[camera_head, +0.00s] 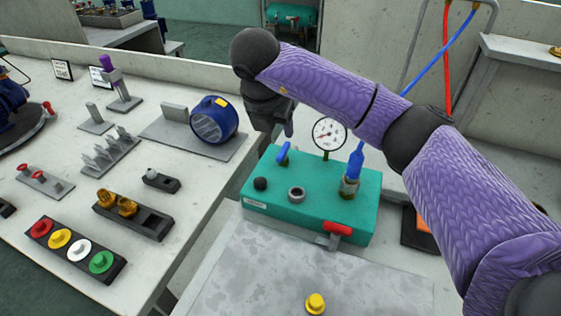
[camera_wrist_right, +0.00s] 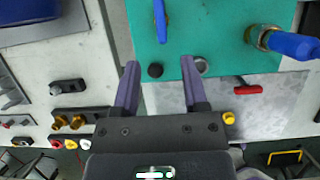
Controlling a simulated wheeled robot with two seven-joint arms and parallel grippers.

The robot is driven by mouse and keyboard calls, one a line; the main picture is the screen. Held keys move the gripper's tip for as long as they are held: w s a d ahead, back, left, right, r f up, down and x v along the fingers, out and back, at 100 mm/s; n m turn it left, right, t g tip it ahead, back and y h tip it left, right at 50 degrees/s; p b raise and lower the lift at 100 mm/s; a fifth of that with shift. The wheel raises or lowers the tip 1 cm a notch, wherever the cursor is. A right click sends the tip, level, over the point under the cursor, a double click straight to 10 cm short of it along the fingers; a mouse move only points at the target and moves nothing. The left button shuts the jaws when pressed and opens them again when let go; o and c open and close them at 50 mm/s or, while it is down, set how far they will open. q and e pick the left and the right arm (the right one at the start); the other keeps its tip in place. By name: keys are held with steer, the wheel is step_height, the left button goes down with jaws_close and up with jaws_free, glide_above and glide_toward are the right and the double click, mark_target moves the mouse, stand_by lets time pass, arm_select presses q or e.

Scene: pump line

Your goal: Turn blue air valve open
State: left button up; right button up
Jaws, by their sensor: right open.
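The teal pump box (camera_head: 310,212) stands on the bench. The blue air valve (camera_head: 283,153) has its lever at the box's rear left; in the right wrist view the lever (camera_wrist_right: 160,20) lies beyond my fingertips, near the top edge. My right gripper (camera_head: 286,128) hangs just above and behind the lever in the head view. In the right wrist view it (camera_wrist_right: 160,64) is open, its two purple fingers apart with nothing gripped. A black knob (camera_wrist_right: 155,70) shows between the fingers, below them. My left gripper is not in view.
A pressure gauge (camera_head: 328,133) and a blue hose fitting (camera_head: 355,160) rise from the box near the blue valve. A red lever (camera_head: 338,229) sits on the box's front. A blue motor (camera_head: 213,120) stands on the left table. The grey plate before the box is mostly clear.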

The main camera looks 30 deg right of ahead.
mark_target(283, 150)
steer(key=b+x, duration=0.2)
steer(key=x, duration=0.6)
steer(key=shift+w+d+f+b, duration=0.1)
steer(key=shift+d+f+b, duration=0.05)
steer(key=shift+f+b, duration=0.25)
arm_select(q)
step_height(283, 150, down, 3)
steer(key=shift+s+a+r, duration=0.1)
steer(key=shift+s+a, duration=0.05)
